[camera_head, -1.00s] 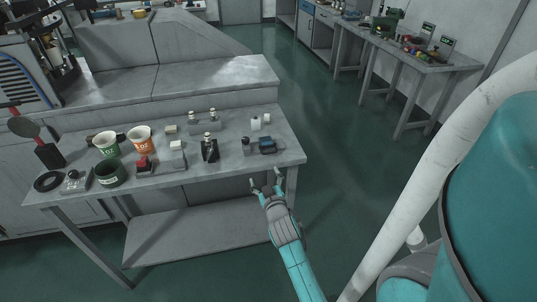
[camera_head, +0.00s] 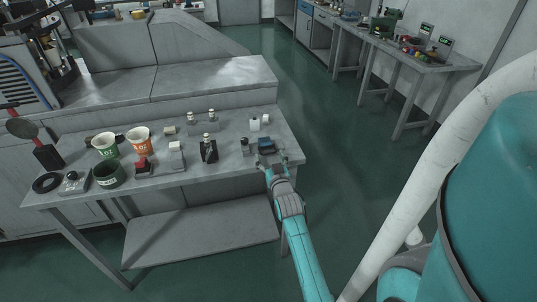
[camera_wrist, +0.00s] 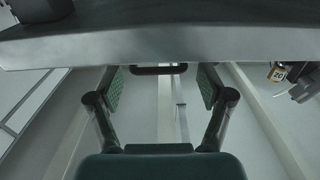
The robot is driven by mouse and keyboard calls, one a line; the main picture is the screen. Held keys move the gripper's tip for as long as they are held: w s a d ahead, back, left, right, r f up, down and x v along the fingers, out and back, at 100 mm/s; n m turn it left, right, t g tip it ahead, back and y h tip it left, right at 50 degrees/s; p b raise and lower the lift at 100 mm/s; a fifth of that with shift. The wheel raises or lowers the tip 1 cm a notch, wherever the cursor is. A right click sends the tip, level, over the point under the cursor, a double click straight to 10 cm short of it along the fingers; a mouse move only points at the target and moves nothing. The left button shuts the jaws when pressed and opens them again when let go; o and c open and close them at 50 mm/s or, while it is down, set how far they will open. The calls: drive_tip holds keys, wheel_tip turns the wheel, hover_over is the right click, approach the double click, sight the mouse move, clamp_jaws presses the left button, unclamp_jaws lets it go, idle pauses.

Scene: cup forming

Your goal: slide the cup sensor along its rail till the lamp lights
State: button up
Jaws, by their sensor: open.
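My gripper (camera_head: 273,161) is open and empty at the front edge of the grey table, near its right corner. Just behind the fingers sits a small dark device with a blue top (camera_head: 266,145); a small dark upright piece (camera_head: 245,146) stands to its left. I cannot tell for certain which small part is the cup sensor, and the rail and lamp are not clear. In the wrist view my gripper (camera_wrist: 160,85) has both fingers spread below the table edge (camera_wrist: 170,45), with a dark bar (camera_wrist: 158,70) between and beyond them.
A black upright block (camera_head: 208,150), a green-and-white cup (camera_head: 105,146), an orange-and-white cup (camera_head: 139,139) and a dark green round container (camera_head: 109,174) stand farther left. Two small white pieces (camera_head: 260,123) are behind the device.

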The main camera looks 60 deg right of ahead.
drive_tip(key=shift+x, duration=1)
drive_tip(key=c, duration=1.4)
drive_tip(key=shift+w+a, duration=0.1)
drive_tip(key=shift+c, duration=0.2)
drive_tip(key=shift+w+a, duration=0.15)
drive_tip(key=shift+w, duration=0.05)
drive_tip(key=o, duration=1.4)
drive_tip(key=shift+o, duration=0.2)
drive_tip(key=shift+s, duration=0.1)
